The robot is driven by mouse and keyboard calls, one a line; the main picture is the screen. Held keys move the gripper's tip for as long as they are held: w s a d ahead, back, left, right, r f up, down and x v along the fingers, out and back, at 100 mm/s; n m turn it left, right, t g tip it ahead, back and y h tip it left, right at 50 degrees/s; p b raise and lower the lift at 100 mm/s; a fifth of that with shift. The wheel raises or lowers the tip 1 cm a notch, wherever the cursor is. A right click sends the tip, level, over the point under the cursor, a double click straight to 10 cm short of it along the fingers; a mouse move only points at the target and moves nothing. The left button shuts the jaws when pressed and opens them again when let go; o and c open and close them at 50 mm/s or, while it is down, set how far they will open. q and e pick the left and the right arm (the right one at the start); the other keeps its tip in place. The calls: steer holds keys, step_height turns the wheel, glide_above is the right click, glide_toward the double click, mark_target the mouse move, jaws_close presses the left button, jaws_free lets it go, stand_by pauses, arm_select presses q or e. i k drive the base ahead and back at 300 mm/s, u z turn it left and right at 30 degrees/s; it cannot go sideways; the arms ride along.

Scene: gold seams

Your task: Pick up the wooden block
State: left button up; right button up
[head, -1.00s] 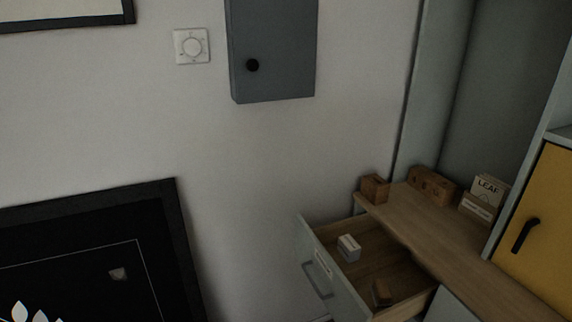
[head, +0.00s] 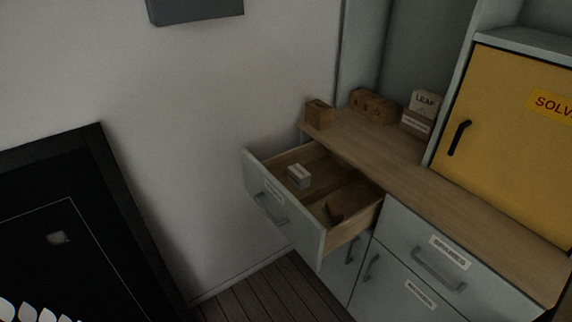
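Several wooden pieces are in the head view, and I cannot tell which one is the task's block. A small wooden block (head: 318,114) stands on the left end of the wooden counter (head: 400,158). A longer wooden piece (head: 373,105) with dark marks stands behind it against the back. A dark brown wooden-looking piece (head: 334,211) lies in the open drawer (head: 285,228), partly in shadow. Neither of my grippers is in view.
A small white box (head: 299,176) is also in the drawer, which sticks out from the cabinet. A box marked LEAF (head: 421,112) stands on the counter near the yellow cabinet door (head: 505,135). A black framed panel (head: 70,220) leans at left. The wooden floor (head: 265,295) before the drawer looks clear.

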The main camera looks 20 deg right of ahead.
mark_target(334, 212)
steer(key=u, duration=0.85)
steer(key=i, duration=1.2)
steer(key=z, duration=2.25)
